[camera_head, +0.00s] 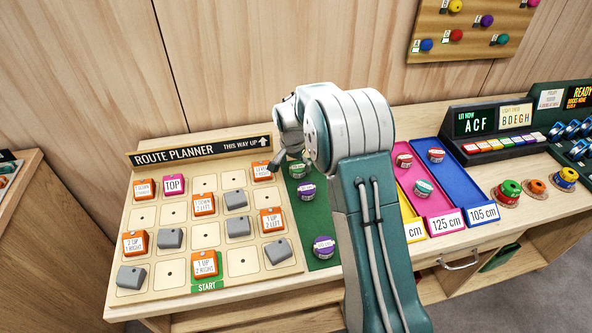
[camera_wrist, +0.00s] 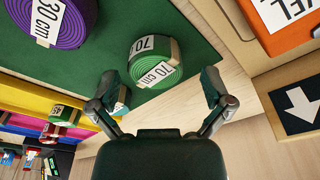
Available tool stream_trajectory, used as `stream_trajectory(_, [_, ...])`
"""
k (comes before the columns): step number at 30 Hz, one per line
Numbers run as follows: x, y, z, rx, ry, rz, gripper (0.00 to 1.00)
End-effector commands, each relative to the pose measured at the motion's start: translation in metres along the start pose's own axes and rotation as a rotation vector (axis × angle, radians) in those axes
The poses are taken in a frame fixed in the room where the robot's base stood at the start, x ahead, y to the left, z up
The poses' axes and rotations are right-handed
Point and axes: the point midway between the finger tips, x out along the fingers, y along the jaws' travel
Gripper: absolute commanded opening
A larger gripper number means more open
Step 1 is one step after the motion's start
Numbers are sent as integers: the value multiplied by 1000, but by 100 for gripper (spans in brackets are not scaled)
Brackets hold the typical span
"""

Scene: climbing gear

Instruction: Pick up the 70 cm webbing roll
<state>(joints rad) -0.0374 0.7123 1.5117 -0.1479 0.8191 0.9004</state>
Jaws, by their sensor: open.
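The 70 cm webbing roll (camera_wrist: 152,62) is a green coil with a tan band and white labels reading 70 cm. It sits on the dark green mat (camera_wrist: 95,60), near the mat's edge. In the head view the green roll (camera_head: 296,171) is at the far end of the mat, just right of the route board. My gripper (camera_wrist: 160,80) is open and empty. In the wrist view its two fingers stand apart, left and right of the roll's near side. In the head view my gripper (camera_head: 284,163) is beside the roll, partly hidden by my arm.
Purple rolls (camera_head: 324,246) lie nearer on the mat. The route planner board (camera_head: 148,215) with orange and grey blocks borders the mat on the left. Right of my arm are yellow, magenta (camera_head: 412,190) and blue (camera_head: 462,190) trays; the magenta and blue trays hold rolls.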

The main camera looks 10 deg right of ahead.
Motion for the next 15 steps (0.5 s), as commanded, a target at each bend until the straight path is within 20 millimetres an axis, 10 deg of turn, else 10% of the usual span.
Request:
stream_trajectory(9, [14, 0, 0, 1, 1, -1, 100])
stream_trajectory(15, [14, 0, 0, 0, 1, 0, 21])
